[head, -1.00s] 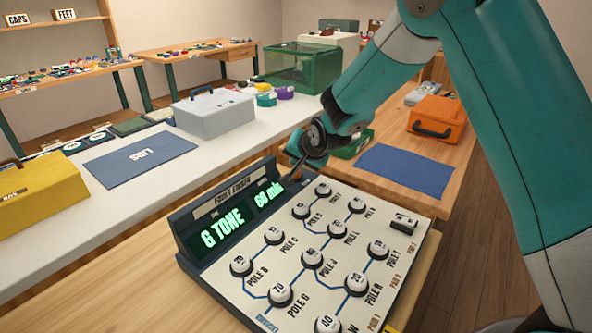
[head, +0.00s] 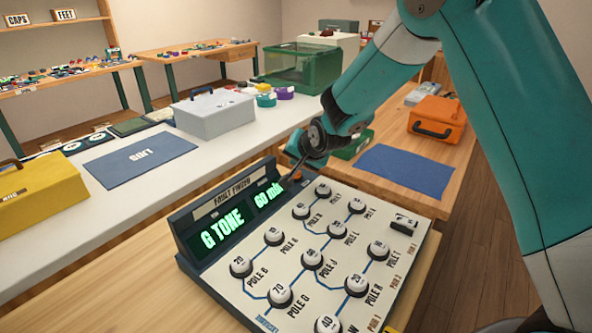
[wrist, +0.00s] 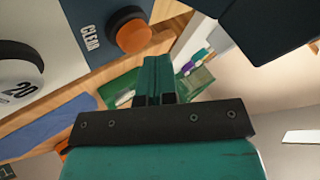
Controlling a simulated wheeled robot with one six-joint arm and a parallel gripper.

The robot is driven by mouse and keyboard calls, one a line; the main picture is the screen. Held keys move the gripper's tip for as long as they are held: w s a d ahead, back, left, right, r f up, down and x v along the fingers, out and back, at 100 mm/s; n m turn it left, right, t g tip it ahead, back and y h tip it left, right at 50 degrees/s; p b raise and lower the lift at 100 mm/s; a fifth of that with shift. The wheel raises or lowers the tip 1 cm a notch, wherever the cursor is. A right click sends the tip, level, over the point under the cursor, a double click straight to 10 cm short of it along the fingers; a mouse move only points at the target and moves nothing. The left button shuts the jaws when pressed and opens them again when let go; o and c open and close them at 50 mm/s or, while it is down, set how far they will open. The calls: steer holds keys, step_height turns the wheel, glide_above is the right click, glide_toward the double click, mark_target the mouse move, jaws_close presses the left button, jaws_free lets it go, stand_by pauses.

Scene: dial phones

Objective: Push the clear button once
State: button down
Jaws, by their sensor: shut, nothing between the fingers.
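The clear button is an orange round cap (wrist: 133,36) on a dark collar, beside the word CLEAR on a dark panel in the wrist view. In the head view a bit of its orange (head: 297,175) shows at the far end of the fault finder console (head: 365,205), partly behind my gripper. My gripper (wrist: 157,62) is shut and empty, its teal fingers just beside the button in the wrist picture. In the head view its tip (head: 287,179) is right by the button; I cannot tell whether they touch. The display (head: 222,232) reads G TONE and 60 min.
Several white numbered knobs (head: 281,294) cover the console's face near my gripper. Behind stand a grey case (head: 214,116), a green clear box (head: 303,68) and an orange toolbox (head: 437,119). A blue mat (head: 405,172) lies flat to the right.

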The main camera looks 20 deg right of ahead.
stand_by(0.5)
steer(key=shift+f+b, duration=0.4)
steer(key=shift+f, duration=0.35)
stand_by(0.3)
steer(key=shift+r, duration=0.15)
steer(key=shift+r+p, duration=0.3)
steer(key=shift+r, duration=0.35)
steer(key=shift+r+p, duration=2.05)
steer(key=shift+r, duration=0.95)
